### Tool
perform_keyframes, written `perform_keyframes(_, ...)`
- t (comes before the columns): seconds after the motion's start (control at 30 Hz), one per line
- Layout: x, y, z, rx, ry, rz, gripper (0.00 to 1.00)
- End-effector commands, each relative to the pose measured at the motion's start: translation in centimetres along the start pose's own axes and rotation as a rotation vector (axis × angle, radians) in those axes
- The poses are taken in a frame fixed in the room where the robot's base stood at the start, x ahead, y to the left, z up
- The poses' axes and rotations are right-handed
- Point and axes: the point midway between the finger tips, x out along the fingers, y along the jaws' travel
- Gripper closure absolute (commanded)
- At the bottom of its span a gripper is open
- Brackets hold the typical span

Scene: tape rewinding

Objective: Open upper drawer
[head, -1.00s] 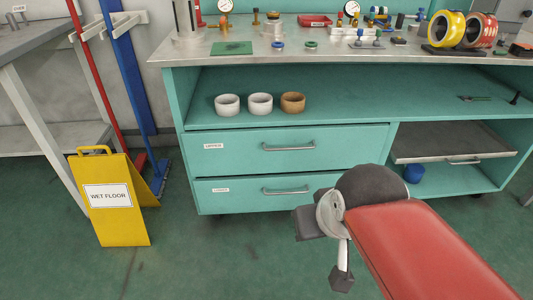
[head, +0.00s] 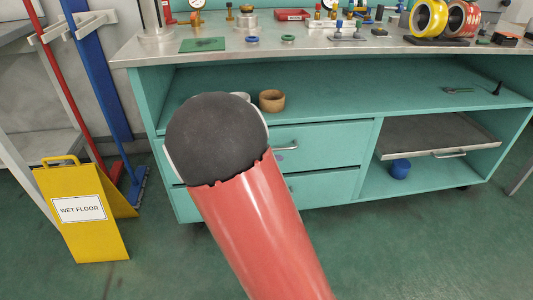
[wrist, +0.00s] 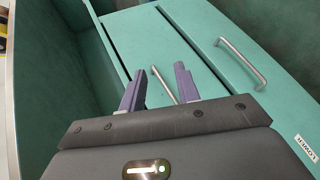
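The upper drawer (head: 335,138) is a teal front in the cabinet, looking shut in the head view. Its metal handle (head: 286,149) is partly hidden by my arm. In the wrist view, the upper drawer (wrist: 150,35) is seen at an angle, with its handle (wrist: 165,86) between the purple fingers of my gripper (wrist: 160,70). The fingers are apart; I cannot tell whether they touch the handle. My arm hides most of the gripper in the head view. The lower drawer (wrist: 204,22), labelled "LOWER", has its own handle (wrist: 242,62) farther right.
The open shelf above the drawers holds a brown ring (head: 272,101) and a partly hidden white one (head: 241,96). A yellow wet-floor sign (head: 85,210) and a blue broom (head: 105,95) stand at left. A grey tray (head: 440,138) and blue cup (head: 400,168) are at right.

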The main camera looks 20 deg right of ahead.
Motion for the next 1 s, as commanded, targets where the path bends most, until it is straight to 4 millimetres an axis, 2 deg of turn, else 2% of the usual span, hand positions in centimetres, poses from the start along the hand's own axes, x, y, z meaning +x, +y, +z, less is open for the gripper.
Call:
perform_keyframes(0.03,0.6,-1.0,-1.9,-0.05,0.029,0.079,0.68)
perform_keyframes(0.1,0.9,-1.7,-4.1,-0.097,0.076,0.17,0.68)
perform_keyframes(0.2,1.1,-2.5,-6.6,-0.151,0.137,0.267,0.68)
perform_keyframes(0.3,1.0,-3.0,-8.1,-0.184,0.179,0.324,0.68)
perform_keyframes(0.47,1.7,-3.1,-9.1,-0.201,0.2,0.355,0.68)
perform_keyframes(0.8,6.5,-1.4,-10.2,-0.201,0.199,0.353,0.68)
perform_keyframes(1.0,8.0,-0.9,-10.6,-0.2,0.199,0.352,0.68)
